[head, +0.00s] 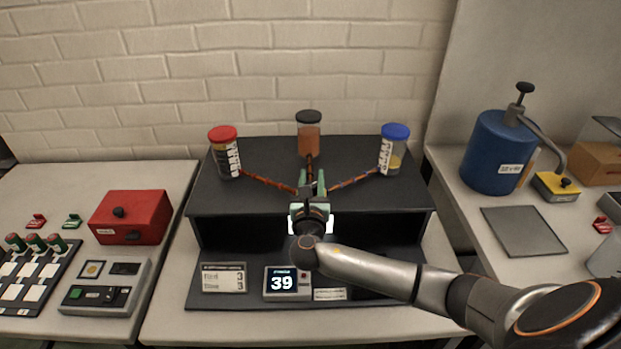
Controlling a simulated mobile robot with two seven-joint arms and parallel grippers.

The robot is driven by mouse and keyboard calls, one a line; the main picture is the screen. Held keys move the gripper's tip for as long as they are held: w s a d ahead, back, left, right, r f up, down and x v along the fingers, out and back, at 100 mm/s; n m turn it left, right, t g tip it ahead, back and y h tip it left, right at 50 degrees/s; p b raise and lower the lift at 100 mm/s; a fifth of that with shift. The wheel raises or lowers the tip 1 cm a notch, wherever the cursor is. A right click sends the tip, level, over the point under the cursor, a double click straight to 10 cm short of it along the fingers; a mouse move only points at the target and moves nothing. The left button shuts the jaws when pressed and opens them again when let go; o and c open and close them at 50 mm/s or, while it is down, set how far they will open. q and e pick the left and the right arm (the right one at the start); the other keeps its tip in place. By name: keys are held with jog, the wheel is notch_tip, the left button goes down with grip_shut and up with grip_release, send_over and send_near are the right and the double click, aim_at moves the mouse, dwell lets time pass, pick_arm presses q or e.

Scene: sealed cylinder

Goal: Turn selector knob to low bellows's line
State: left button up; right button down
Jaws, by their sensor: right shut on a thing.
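My right gripper (310,190) is at the middle of the black stand (230,199), where the tubes from three capped cylinders meet. It is shut on the selector knob, which its fingers and wrist mostly hide. The red-capped cylinder (224,158) stands at left with a dark and yellow fill. The black-capped cylinder (309,138) at the middle looks full of brown-orange. The blue-capped cylinder (392,158) at right has a low yellow fill. My left gripper is out of view.
A small card (224,278) lies left of the display. A red box (130,217), a grey panel (106,287) and a board of buttons fill the left table. A blue pump canister (497,152), yellow block (556,186) and grey plate (524,231) are on the right table.

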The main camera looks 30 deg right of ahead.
dwell(0.4)
jog(key=c, duration=0.5)
grip_release()
jog(key=b+v, duration=0.1)
jog(key=v, duration=1.1)
jog(key=shift+s+a+r, duration=0.1)
jog(key=shift+s+a, duration=0.05)
jog(key=shift+a, duration=0.05)
